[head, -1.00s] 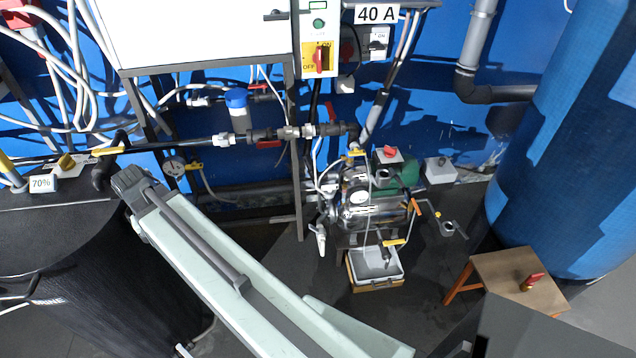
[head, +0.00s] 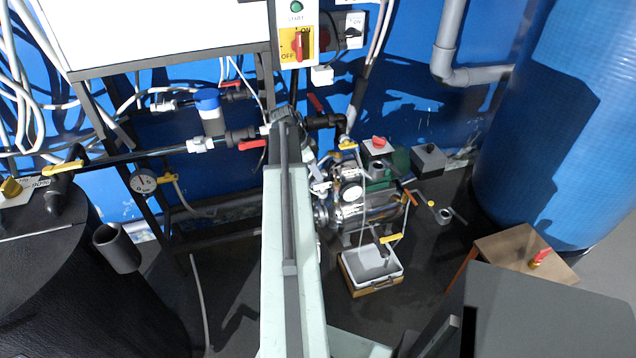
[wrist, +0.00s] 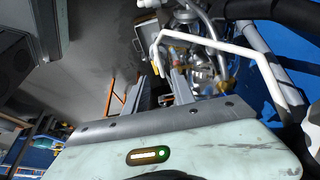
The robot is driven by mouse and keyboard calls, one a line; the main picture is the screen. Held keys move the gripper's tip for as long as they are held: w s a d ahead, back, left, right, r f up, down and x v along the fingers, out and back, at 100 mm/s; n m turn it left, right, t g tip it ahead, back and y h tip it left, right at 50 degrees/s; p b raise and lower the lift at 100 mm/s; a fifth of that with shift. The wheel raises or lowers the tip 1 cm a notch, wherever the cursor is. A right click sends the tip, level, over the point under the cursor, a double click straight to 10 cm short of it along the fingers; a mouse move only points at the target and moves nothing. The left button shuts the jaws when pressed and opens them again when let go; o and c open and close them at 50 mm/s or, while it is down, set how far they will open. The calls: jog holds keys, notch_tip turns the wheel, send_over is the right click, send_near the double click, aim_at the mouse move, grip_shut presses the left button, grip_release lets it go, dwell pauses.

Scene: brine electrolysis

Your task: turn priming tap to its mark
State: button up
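A steel pump (head: 352,205) with a round gauge stands on the floor, centre right in the head view. It has yellow-handled taps: one on top (head: 348,145) and one over the tray (head: 390,239). I cannot tell which is the priming tap, and no mark is readable. The pump also shows blurred in the wrist view (wrist: 205,65). My gripper (wrist: 158,88) is open and empty in the wrist view, with a gap between its fingers and the pump beyond to the right. In the head view my arm hides the gripper and the pump's left side.
A wooden stool (head: 515,250) with a red-handled valve is at right, before a blue tank (head: 555,110). Pipework with a blue-capped filter (head: 209,105) runs behind my arm. A black tank (head: 75,280) is at left.

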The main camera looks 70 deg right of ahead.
aim_at(321, 184)
jog(key=b+x, duration=0.1)
jog(key=x, duration=0.1)
jog(key=b+x, duration=0.4)
jog(key=shift+w+a+f, duration=0.1)
jog(key=shift+w+f, duration=0.2)
jog(key=shift+w, duration=0.05)
jog(key=shift+s+f+b, duration=0.1)
jog(key=shift+f+b, duration=0.15)
jog(key=shift+b, duration=0.15)
jog(key=shift+r, duration=0.1)
